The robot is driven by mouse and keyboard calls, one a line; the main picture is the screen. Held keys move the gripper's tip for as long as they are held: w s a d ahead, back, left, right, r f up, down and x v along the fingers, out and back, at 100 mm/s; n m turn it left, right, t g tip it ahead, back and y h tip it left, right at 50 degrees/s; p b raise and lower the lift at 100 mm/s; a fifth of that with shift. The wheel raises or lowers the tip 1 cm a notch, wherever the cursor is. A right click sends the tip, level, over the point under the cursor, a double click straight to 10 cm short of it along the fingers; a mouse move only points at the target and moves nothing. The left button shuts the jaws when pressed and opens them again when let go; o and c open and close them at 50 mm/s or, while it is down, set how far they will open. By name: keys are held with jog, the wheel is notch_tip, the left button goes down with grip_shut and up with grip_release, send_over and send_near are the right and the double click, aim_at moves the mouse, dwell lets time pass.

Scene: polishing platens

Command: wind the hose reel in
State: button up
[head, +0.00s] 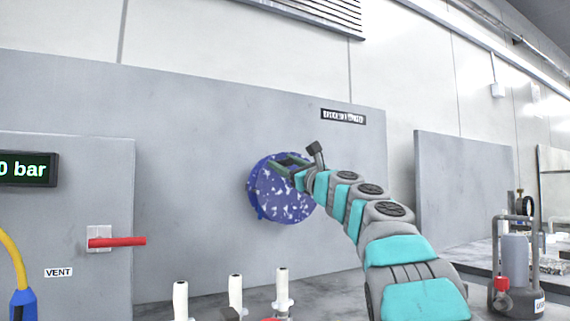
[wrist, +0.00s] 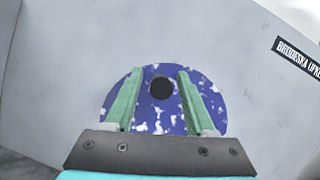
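The hose reel (head: 282,203) is a round blue disc with white speckles, mounted on a grey upright panel. In the wrist view the reel (wrist: 160,122) fills the middle, with a dark round knob (wrist: 161,88) on its face. My gripper (head: 282,163) is in front of the reel's upper part. In the wrist view my gripper's green fingers (wrist: 161,75) are apart, one on each side of the knob, with gaps between. How far the fingertips are from the reel face is hard to tell. In the head view my gripper hides part of the reel, and the knob cannot be made out.
A red lever (head: 117,242) on a grey panel, above a VENT label (head: 58,272), is at left, below a bar display (head: 27,169). Several white spindles (head: 236,294) stand below the reel. A caged grey cylinder (head: 515,262) is at right.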

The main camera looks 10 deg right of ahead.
grip_shut()
dwell(1.2)
